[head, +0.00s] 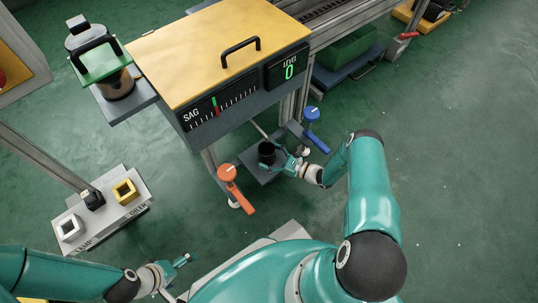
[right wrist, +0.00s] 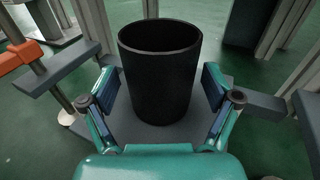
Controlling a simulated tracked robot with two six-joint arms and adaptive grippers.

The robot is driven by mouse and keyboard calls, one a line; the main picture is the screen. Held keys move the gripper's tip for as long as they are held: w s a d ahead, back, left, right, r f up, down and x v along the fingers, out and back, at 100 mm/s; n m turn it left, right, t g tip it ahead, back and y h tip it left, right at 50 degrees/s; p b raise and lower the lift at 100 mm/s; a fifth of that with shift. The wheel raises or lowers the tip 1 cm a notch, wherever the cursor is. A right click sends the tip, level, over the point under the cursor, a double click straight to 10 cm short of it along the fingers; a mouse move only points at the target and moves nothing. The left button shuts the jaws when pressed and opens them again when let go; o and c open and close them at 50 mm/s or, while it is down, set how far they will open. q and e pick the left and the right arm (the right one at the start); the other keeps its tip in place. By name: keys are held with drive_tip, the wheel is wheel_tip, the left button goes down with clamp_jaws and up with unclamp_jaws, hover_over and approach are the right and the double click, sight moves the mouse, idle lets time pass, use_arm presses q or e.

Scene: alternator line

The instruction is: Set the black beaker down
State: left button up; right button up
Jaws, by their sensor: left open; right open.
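The black beaker (right wrist: 160,75) stands upright on a small grey platform (right wrist: 190,130) below the machine. It also shows in the head view (head: 266,153). My right gripper (right wrist: 159,92) is open, with one finger on each side of the beaker; in the wrist view gaps show between the fingers and its wall. In the head view my right gripper (head: 279,161) is at the beaker's right side. My left gripper (head: 184,261) is open and empty at the lower left, far from the beaker.
An orange lever (head: 234,187) is left of the platform and a blue lever (head: 315,128) is right of it. The yellow-topped machine (head: 205,55), with SAG and LEVEL displays, stands behind. A grey block (head: 100,210) with small square parts is at the left. Green floor is clear at right.

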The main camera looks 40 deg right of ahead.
drive_tip(key=shift+s, duration=0.1)
drive_tip(key=p+v, duration=0.2)
drive_tip(key=v, duration=0.9)
drive_tip(key=shift+s+d, duration=0.2)
drive_tip(key=shift+s, duration=0.15)
